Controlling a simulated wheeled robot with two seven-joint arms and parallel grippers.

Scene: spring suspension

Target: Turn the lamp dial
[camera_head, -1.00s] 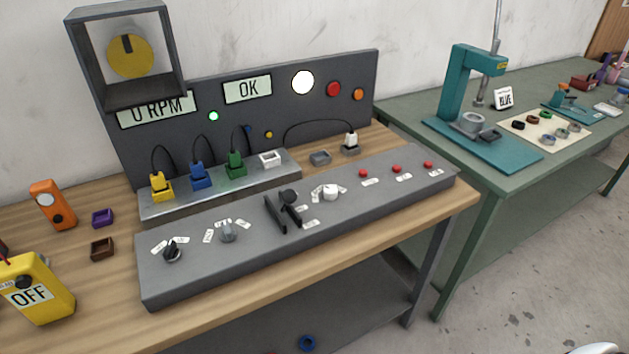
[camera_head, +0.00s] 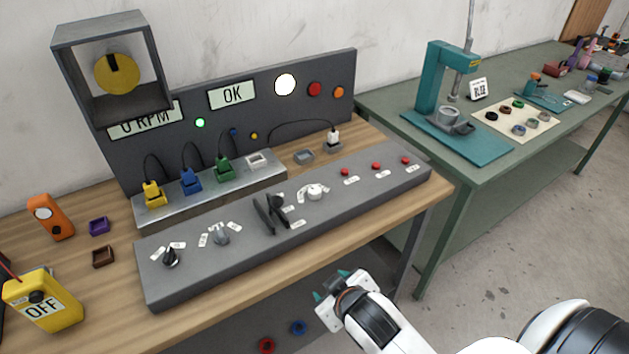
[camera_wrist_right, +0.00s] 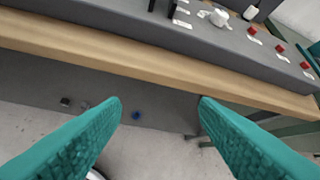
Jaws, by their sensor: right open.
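A grey sloped control panel (camera_head: 330,222) on the wooden bench carries a black knob (camera_head: 170,257), a grey knob (camera_head: 221,235) and a white knob (camera_head: 315,191), each ringed by small labels. I cannot read which one is the lamp dial. A lit round white lamp (camera_head: 285,84) is on the dark back board. My right gripper (camera_head: 331,285) is open and empty in front of the bench, below the panel. In the right wrist view its teal fingers (camera_wrist_right: 160,103) are spread, with the white knob (camera_wrist_right: 218,18) at the top edge. My left gripper is not in view.
Black lever bars (camera_head: 270,212) stand between the grey and white knobs. Red buttons (camera_head: 376,166) line the panel's right end. The bench's front edge (camera_wrist_right: 160,66) lies between my right gripper and the panel. A green table (camera_head: 390,105) stands at right.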

